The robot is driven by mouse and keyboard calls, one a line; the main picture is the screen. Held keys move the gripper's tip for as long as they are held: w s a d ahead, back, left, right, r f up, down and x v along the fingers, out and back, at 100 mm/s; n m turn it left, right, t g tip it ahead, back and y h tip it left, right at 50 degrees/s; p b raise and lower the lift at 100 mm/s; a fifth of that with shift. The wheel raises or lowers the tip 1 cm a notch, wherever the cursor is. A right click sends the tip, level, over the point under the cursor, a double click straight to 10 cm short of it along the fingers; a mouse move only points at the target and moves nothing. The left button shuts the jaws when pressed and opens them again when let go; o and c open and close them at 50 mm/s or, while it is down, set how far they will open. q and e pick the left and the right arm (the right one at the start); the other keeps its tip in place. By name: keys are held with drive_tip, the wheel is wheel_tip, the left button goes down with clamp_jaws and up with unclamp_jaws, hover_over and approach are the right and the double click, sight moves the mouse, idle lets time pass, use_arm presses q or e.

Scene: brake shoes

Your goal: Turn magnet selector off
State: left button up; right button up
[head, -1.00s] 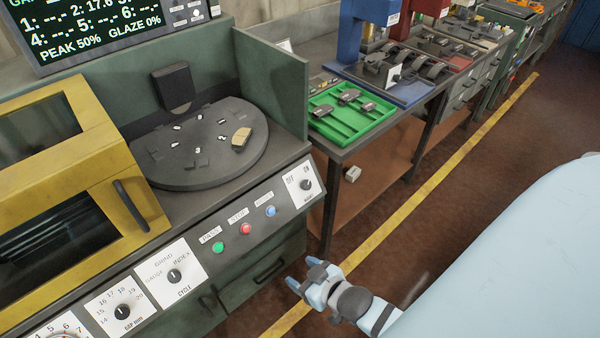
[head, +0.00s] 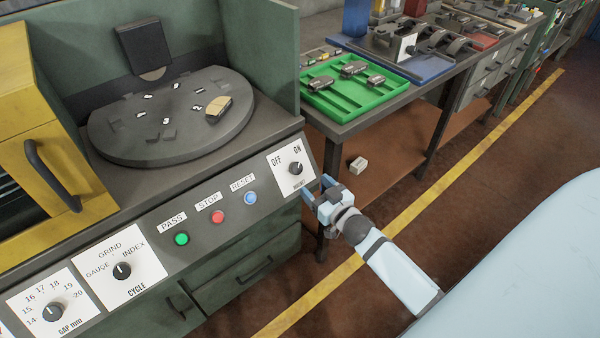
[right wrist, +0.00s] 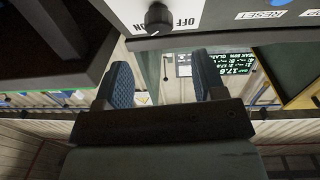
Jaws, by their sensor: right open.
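The magnet selector (head: 295,168) is a small black knob on a white plate marked OFF and ON, at the right end of the machine's sloped front panel in the head view. Its pointer appears turned toward ON. The knob also shows upside down at the top of the right wrist view (right wrist: 158,18), beyond the fingers and apart from them. My right gripper (head: 316,190) is open and empty, just to the right of and below the selector plate. Its two blue ribbed fingers show in the right wrist view (right wrist: 165,78). My left gripper is not in view.
Green PASS (head: 181,238), red STOP (head: 217,216) and blue RESET (head: 250,198) buttons sit left of the selector. A cycle knob (head: 121,271) and gap knob (head: 52,311) are farther left. A round table (head: 150,150) is behind. A green tray (head: 340,107) stands on the bench.

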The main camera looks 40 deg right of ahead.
sight(298, 169)
drive_tip(key=w, duration=0.7)
drive_tip(key=shift+w, duration=0.3)
drive_tip(key=c, duration=0.9)
